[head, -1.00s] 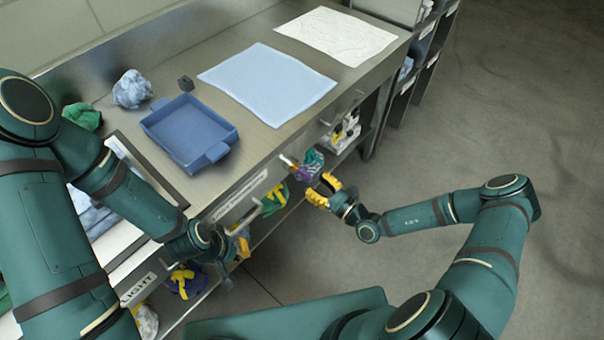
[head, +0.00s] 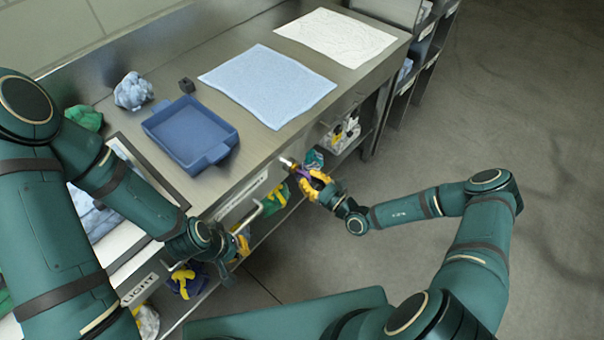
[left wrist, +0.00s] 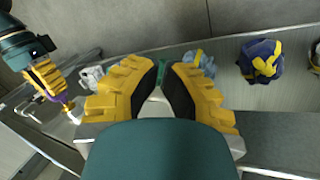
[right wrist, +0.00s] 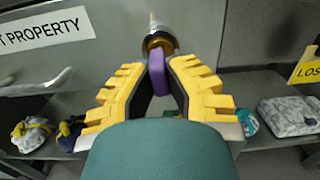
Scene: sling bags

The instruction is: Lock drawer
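The steel drawer front (right wrist: 85,75) carries a label (right wrist: 40,32) ending in "T PROPERTY". A brass lock (right wrist: 157,42) sits in it, with a purple key (right wrist: 157,73) in the lock. My right gripper (head: 306,181) is at the lock. In the right wrist view its fingertips (right wrist: 158,78) close on both sides of the key's head. The drawer's bar handle (head: 249,214) is left of the lock. My left gripper (left wrist: 163,72) is near the handle's lower end, with a small gap between its fingertips and nothing clearly held. The drawer looks closed.
A blue tray (head: 160,133), a light blue cloth (head: 268,85) and a white sheet (head: 335,37) lie on the bench top. Several bags, including a dark blue and yellow one (head: 186,281), are on the shelf below. The floor at right is clear.

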